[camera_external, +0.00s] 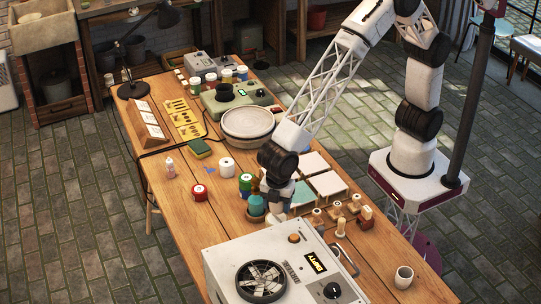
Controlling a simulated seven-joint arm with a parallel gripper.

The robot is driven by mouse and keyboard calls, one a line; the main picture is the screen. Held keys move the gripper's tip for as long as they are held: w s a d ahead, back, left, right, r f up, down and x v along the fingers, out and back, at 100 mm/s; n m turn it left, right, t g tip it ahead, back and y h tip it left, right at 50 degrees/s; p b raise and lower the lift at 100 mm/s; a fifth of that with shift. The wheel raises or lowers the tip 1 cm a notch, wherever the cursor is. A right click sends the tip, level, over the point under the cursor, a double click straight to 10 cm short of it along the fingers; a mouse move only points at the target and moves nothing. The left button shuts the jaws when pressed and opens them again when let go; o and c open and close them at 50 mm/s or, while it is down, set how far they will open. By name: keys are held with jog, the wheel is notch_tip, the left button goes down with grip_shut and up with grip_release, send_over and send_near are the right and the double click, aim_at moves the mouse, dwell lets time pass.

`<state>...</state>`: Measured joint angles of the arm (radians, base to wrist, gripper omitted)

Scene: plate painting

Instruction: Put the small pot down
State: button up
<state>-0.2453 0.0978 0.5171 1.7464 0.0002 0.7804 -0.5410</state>
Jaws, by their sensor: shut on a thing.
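My gripper (275,208) points down over the middle of the wooden table, close to its front half. It is shut on a small pot, but the fingers and the grip are small and partly hidden by the wrist. A small teal pot (256,206) shows right at the gripper's left side; I cannot tell whether it touches the table. A green pot (245,182) stands just behind it.
A large fan-fronted box (230,260) stands close in front of the gripper. White square tiles (328,184) and small wooden-based stamps (340,226) lie to the right. A round turntable (247,122) is behind. Bare table lies left of the red pot.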

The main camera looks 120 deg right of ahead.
aim_at(277, 219)
dwell(0.3)
jog(key=shift+f, duration=1.75)
jog(key=shift+f, duration=0.1)
jog(key=o, duration=0.9)
jog(key=shift+o, duration=0.2)
notch_tip(277, 219, up, 12)
